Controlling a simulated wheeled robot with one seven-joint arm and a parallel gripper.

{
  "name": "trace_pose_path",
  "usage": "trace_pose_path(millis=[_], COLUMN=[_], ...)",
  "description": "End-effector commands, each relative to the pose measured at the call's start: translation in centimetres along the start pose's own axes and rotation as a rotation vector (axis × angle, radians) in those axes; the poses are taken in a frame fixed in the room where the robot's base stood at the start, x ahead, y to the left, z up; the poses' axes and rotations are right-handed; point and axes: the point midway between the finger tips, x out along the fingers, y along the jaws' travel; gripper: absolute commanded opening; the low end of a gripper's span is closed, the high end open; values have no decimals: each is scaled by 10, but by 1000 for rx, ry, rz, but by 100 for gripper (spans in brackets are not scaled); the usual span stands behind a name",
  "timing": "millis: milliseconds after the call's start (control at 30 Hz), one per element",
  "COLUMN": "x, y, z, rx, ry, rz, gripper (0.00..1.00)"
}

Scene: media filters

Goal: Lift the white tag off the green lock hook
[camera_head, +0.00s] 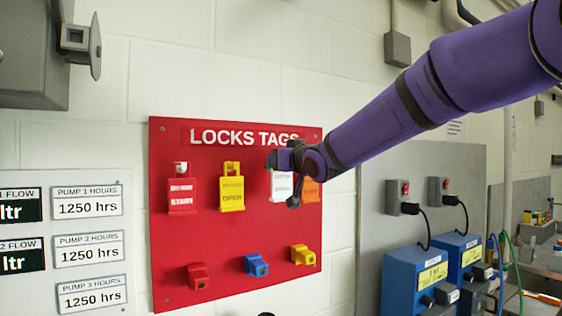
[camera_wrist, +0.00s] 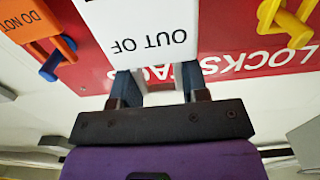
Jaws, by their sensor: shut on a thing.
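The white tag (camera_head: 282,186) is at the upper right of the red board, partly behind my gripper (camera_head: 284,160). In the wrist view the white tag (camera_wrist: 140,30) reads "OUT OF". My gripper (camera_wrist: 158,83) is shut on the white tag, at the edge by its top, with a dark finger on each side. I cannot tell whether the tag is still on the hook.
The red "LOCKS TAGS" board (camera_head: 225,265) also carries a red tag (camera_head: 182,192), a yellow tag (camera_head: 231,190) and an orange tag (camera_head: 311,190) close right of the white one. Red, blue (camera_head: 256,265) and yellow locks sit below. Blue boxes (camera_head: 415,280) stand at right.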

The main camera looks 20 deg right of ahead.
Motion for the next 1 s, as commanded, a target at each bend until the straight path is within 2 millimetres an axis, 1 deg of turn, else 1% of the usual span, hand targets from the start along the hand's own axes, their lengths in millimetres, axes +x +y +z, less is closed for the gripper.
trace_pose_path(millis=[167, 1000], x=[-2, -57], y=[0, 0], z=[0, 0], rx=[0, 1], ry=[0, 0], rz=[0, -1], gripper=[3, 3])
